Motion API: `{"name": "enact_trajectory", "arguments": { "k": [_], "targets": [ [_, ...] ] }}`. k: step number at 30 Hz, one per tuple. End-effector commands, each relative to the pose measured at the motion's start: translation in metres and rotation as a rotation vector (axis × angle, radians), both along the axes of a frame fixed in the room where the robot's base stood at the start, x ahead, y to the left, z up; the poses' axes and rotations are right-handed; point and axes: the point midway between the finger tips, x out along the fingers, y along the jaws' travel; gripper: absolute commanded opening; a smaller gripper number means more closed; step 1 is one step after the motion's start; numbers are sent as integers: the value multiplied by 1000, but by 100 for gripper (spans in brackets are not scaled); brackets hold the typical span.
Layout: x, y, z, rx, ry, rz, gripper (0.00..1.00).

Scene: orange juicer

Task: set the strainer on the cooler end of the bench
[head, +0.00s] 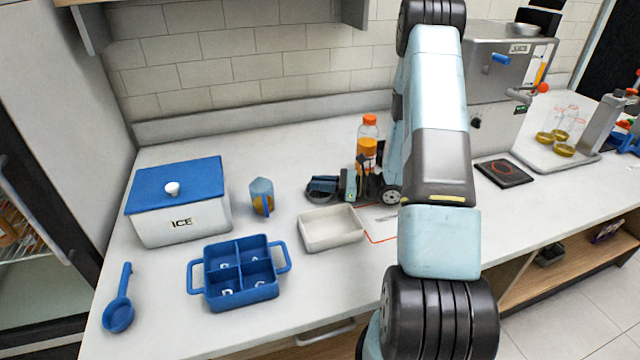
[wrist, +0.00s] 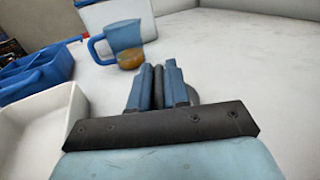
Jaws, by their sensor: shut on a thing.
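My gripper (head: 324,185) is over the bench behind the white tray. In the wrist view my gripper (wrist: 155,82) is shut with a dark grey bar between its blue fingers. This looks like the handle of the strainer, whose grey rounded edge (wrist: 194,95) shows beside the right finger. In the head view the strainer (head: 319,197) is a dark round shape under the fingers, mostly hidden; I cannot tell whether it touches the bench. The white cooler (head: 182,222), marked ICE, has a blue lid and stands at the bench's left end.
A jug (head: 262,197) with orange contents stands between cooler and gripper. A blue divided caddy (head: 240,303), a blue scoop (head: 118,312) and a white tray (head: 332,229) lie in front. An orange-capped bottle (head: 367,140) stands right of the gripper. Bench behind the jug is clear.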

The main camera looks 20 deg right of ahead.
Motion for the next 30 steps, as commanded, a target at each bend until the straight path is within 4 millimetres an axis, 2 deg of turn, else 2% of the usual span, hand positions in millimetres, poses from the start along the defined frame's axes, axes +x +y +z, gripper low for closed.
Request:
{"name": "enact_trajectory", "arguments": {
  "k": [2, 3, 10, 20, 30],
  "targets": [
    [0, 0, -2, 0, 1, 0, 0],
    [0, 0, -2, 0, 0, 0, 19],
    [0, 0, -2, 0, 0, 0, 41],
    [-1, -2, 0, 0, 0, -1, 42],
    [-20, -45, 0, 0, 1, -1, 42]
  ]
}}
